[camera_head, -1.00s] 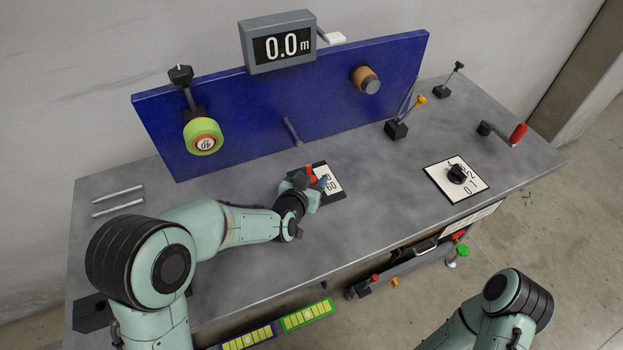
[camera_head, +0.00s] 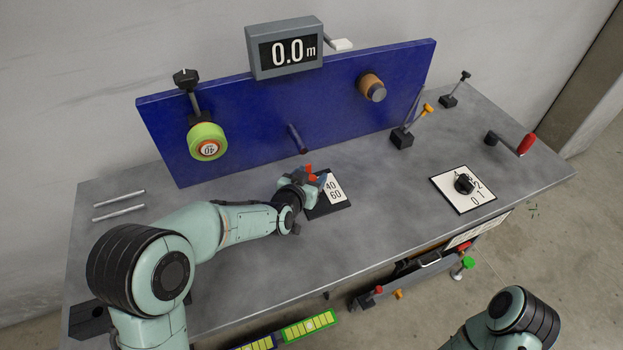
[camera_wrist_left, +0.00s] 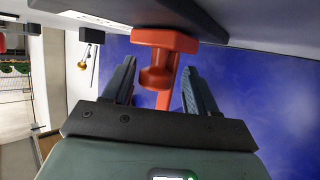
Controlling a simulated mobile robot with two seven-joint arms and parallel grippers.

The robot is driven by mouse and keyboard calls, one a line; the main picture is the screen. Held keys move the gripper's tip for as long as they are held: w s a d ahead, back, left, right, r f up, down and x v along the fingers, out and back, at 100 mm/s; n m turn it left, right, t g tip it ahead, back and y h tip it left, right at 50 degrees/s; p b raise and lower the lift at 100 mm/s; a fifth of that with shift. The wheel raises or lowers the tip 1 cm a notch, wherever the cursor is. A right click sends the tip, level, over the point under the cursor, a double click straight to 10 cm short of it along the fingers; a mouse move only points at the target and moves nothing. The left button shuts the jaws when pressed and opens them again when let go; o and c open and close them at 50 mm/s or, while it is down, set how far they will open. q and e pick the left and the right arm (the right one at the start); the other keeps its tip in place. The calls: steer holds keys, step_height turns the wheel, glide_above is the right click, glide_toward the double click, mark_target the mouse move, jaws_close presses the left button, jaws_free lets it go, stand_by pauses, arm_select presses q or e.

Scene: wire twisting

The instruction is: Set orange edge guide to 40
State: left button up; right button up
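The orange edge guide (camera_head: 309,169) is at the far left end of a black block with a white scale plate (camera_head: 335,189) reading 40 and 60. In the left wrist view its orange knob (camera_wrist_left: 157,72) stands between my finger pads. My left gripper (camera_head: 312,180) is at the guide, in from the left, and partly covers it. In the wrist view its fingers (camera_wrist_left: 158,85) are apart, one on each side of the knob, with a gap seen on the right side. Where the guide's edge meets the scale is hidden. My right gripper is out of view; only my right arm shows.
A blue upright panel (camera_head: 260,118) with a green roll (camera_head: 207,142) stands behind. A display (camera_head: 285,48) reads 0.0 m. A dial plate (camera_head: 450,193), a red-handled crank (camera_head: 525,144) and an orange-tipped lever (camera_head: 427,108) are to the right. The table (camera_head: 390,225) is clear between.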

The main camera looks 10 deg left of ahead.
arm_select(q)
steer(key=shift+s+d, duration=0.1)
steer(key=v, duration=1.3)
steer(key=shift+p, duration=0.45)
steer(key=shift+r, duration=0.1)
